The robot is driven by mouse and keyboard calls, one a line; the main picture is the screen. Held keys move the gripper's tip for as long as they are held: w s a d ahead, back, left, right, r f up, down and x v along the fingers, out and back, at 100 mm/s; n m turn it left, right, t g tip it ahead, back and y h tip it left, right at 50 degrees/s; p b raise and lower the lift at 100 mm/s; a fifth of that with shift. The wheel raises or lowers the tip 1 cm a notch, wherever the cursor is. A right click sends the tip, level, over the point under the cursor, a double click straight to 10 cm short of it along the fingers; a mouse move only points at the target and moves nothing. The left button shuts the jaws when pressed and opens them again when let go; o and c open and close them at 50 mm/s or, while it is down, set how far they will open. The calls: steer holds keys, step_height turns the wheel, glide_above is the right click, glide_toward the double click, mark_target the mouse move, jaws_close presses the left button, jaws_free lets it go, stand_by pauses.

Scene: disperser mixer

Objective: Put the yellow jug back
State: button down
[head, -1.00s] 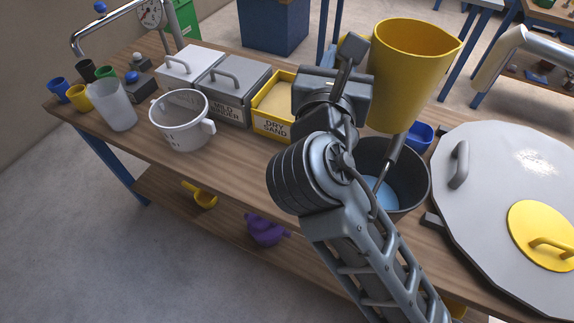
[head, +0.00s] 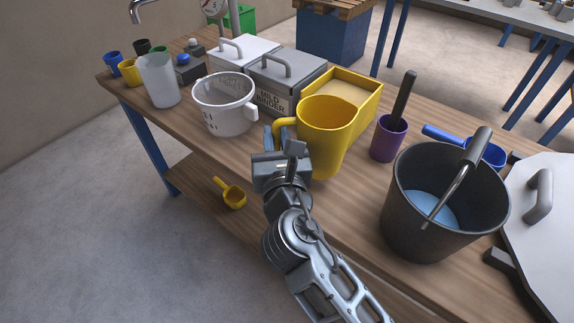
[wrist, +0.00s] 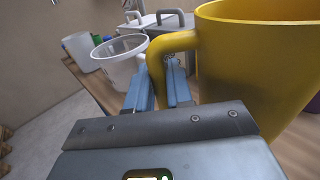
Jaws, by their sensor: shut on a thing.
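The yellow jug (head: 328,135) is upright near the bench's front edge, in front of the yellow sand box (head: 362,98). My gripper (head: 276,138) is shut on the jug's handle, on the jug's left side. In the wrist view, the two blue fingers (wrist: 160,88) are around the lower part of the handle, and the jug (wrist: 262,70) fills the right side. The jug's base is low over the wooden bench (head: 345,205); I cannot tell whether it touches.
A white perforated pot (head: 224,105) stands left of the jug. A purple cup (head: 388,138) with a dark handle in it and a black bucket (head: 425,190) of blue liquid stand to the right. Grey lidded bins (head: 288,80) are behind. Small cups crowd the far left.

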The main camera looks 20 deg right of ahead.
steer(key=shift+f+b, duration=0.75)
steer(key=shift+f, duration=2)
steer(key=c, duration=1)
jaws_free()
steer(key=shift+s, duration=0.1)
steer(key=s, duration=0.4)
steer(key=s+a, duration=0.1)
steer(key=s, duration=0.2)
steer(key=s+a+b, duration=0.1)
steer(key=s, duration=0.3)
steer(key=shift+s+a, duration=0.2)
steer(key=shift+s, duration=0.1)
